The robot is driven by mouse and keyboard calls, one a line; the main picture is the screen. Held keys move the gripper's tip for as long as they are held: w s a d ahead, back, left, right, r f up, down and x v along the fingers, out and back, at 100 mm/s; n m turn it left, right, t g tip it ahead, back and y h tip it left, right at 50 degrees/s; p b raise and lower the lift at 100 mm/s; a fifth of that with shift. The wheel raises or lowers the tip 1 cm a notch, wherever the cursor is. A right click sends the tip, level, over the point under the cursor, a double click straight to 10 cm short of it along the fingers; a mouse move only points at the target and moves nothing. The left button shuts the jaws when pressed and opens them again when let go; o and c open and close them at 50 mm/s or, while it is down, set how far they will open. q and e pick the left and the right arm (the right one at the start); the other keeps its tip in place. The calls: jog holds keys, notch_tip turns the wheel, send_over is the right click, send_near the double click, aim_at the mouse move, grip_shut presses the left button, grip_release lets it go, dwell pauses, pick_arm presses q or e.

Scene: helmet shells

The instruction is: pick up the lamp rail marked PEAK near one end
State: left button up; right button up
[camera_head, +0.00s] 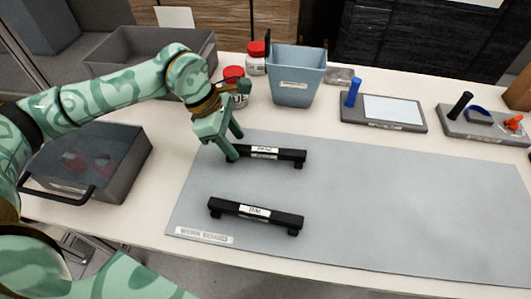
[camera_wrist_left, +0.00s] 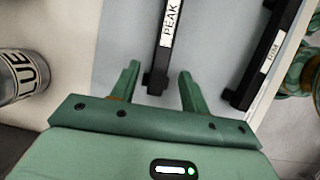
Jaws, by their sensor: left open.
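The lamp rail marked PEAK (camera_head: 287,155) is a black bar with a white label, lying on the grey mat in the head view. In the left wrist view, this rail (camera_wrist_left: 161,62) runs away from me, and its near end lies between my fingers in the picture. My left gripper (camera_head: 235,145) is open at the rail's left end; it also shows in the left wrist view (camera_wrist_left: 158,88). I cannot tell how far the fingertips reach down beside the rail. A second black rail (camera_head: 280,217), marked RIM in the left wrist view (camera_wrist_left: 262,60), lies nearer the front edge. My right gripper is not in view.
A grey mat (camera_head: 400,210) covers much of the white table, its right part clear. Behind stand a blue-grey bin (camera_head: 297,80), red-lidded jars (camera_head: 256,58) and trays (camera_head: 385,112). A dark lidded box (camera_head: 90,165) and a grey crate (camera_head: 120,50) are at left.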

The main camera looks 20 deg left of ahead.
aim_at(240, 147)
pick_arm(q)
jog(key=x, duration=0.3)
jog(key=shift+w+d+f+b, duration=0.15)
jog(key=shift+d+f+b, duration=0.1)
jog(key=shift+b, duration=0.15)
jog(key=shift+r, duration=0.15)
grip_shut()
